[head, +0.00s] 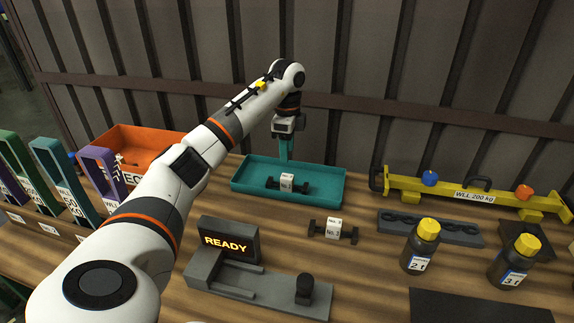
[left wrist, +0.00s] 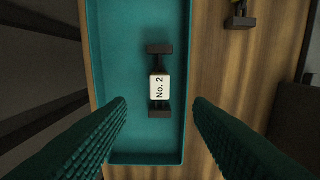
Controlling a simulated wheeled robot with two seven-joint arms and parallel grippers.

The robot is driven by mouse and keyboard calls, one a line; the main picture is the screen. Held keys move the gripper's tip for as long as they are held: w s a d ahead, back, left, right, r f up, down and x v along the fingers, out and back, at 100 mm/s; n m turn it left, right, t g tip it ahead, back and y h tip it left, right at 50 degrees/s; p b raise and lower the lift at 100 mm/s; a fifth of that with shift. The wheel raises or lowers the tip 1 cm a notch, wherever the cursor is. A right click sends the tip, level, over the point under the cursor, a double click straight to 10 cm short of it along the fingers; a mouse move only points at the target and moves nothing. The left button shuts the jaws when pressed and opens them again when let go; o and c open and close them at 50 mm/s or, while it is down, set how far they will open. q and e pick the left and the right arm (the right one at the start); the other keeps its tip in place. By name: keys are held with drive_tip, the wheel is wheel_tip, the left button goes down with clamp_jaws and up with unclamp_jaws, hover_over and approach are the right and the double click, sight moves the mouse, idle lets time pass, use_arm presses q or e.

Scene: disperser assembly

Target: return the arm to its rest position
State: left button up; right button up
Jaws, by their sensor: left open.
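My left arm reaches in from the left in the head view, and its gripper (head: 285,148) hangs over the teal tray (head: 327,196). In the left wrist view the two teal ribbed fingers (left wrist: 157,118) stand wide apart with nothing between them. A dark dumbbell-shaped part with a white label, "No. 2" in the left wrist view (left wrist: 159,85), lies in the tray below the fingers; it also shows in the head view (head: 288,184). The gripper is apart from it. My right gripper is in neither view.
A second labelled part (head: 334,230) lies on the table before the tray. A grey fixture with a READY display (head: 229,241), yellow-capped bottles (head: 421,250), a yellow lifting beam (head: 450,190), an orange bin (head: 150,141) and coloured upright frames (head: 65,180) stand around it.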

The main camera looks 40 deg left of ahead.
use_arm(q)
wheel_tip(320, 180, up, 2)
drive_tip(key=shift+r, duration=0.1)
idle(0.5)
